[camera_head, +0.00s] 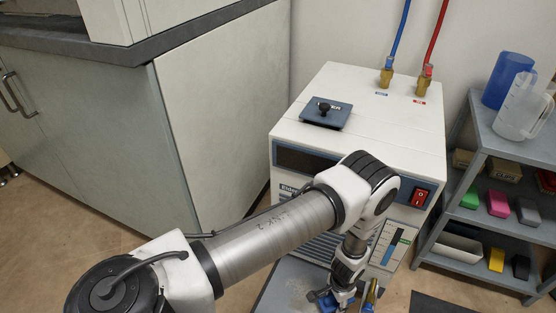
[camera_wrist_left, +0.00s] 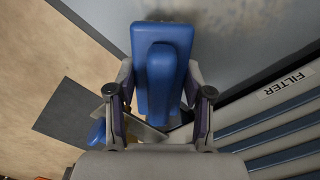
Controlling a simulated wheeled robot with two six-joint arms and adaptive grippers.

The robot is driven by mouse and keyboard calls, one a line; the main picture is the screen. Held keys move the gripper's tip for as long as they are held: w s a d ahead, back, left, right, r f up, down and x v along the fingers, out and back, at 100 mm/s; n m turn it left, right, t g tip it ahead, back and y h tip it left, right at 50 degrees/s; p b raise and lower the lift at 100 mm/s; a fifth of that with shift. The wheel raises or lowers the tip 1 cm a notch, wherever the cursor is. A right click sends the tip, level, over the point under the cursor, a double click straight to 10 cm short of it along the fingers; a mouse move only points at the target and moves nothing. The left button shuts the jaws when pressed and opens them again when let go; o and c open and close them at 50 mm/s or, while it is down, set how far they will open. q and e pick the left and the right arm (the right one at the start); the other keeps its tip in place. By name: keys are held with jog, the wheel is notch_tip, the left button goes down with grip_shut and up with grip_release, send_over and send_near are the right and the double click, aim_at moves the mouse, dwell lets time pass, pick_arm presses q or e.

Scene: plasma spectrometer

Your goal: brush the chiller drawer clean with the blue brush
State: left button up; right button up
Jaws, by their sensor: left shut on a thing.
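The chiller (camera_head: 345,85) is a white box with a dark display and red switch. Its grey drawer (camera_head: 280,284) is pulled out at the bottom front, and brownish smudges show on its surface. My left gripper (camera_head: 338,295) is low over the drawer and shut on the blue brush (camera_head: 323,301). In the left wrist view the brush (camera_wrist_left: 160,75) sits between the fingers, with the grey drawer surface (camera_wrist_left: 245,30) beyond it. I cannot tell whether the bristles touch the drawer. My right gripper is not in view.
A shelf rack (camera_head: 476,135) with jugs and coloured blocks stands at right. A grey-green cabinet (camera_head: 90,130) stands at left. Brass fittings (camera_head: 369,295) are close beside my left gripper. A dark mat (camera_head: 440,303) lies on the floor.

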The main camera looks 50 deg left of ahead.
pick_arm(q)
jog(key=shift+w+r+p, duration=0.1)
jog(key=shift+r+p, duration=2.55)
jog(key=shift+r, duration=0.5)
